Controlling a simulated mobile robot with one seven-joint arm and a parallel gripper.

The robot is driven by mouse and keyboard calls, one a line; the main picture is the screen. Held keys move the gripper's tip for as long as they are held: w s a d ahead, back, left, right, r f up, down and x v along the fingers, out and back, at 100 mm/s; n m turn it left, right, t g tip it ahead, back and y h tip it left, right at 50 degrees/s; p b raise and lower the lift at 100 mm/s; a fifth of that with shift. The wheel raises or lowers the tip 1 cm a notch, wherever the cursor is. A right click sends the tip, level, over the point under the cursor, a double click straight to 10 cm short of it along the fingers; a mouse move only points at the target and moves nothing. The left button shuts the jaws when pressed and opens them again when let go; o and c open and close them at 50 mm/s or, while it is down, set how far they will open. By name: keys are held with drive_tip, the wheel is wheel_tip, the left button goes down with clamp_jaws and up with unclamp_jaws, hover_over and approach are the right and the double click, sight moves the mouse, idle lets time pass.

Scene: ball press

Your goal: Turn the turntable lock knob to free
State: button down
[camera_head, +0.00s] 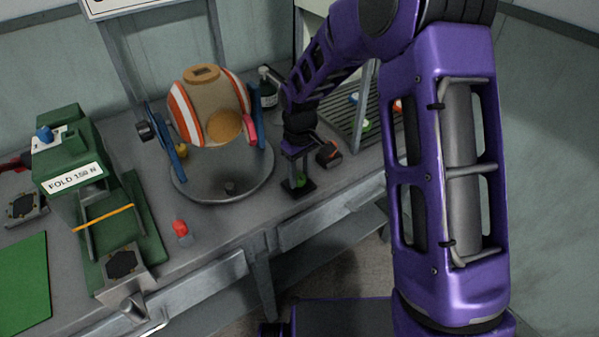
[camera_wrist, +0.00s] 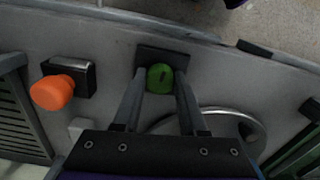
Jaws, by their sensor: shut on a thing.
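The lock knob is a small green knob with a dark slot mark; it sits on a dark square plate on the bench. In the wrist view the green knob (camera_wrist: 160,78) is between the fingertips of my gripper (camera_wrist: 160,84), which is shut on it. In the head view the knob (camera_head: 299,180) shows below my gripper (camera_head: 297,176), on the plate (camera_head: 300,189). The round grey turntable (camera_head: 188,192) is left of the knob and carries a striped ball (camera_head: 210,105) between blue posts. Which setting the knob points to is too small to read.
An orange knob on a dark block (camera_wrist: 52,93) is beside my gripper. A green press labelled "FOLD 150 N" (camera_head: 75,179) stands at the left. A red button (camera_head: 180,228) is near the front edge. A dark bottle (camera_head: 268,88) and slatted tray (camera_head: 345,110) are behind.

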sight(300, 176)
drive_tip(key=shift+n, duration=0.6)
drive_tip(key=shift+f, duration=0.1)
drive_tip(key=shift+c, duration=2.3)
unclamp_jaws()
wheel_tip(300, 176, up, 18)
drive_tip(key=p, duration=0.2)
drive_tip(key=shift+f, duration=0.2)
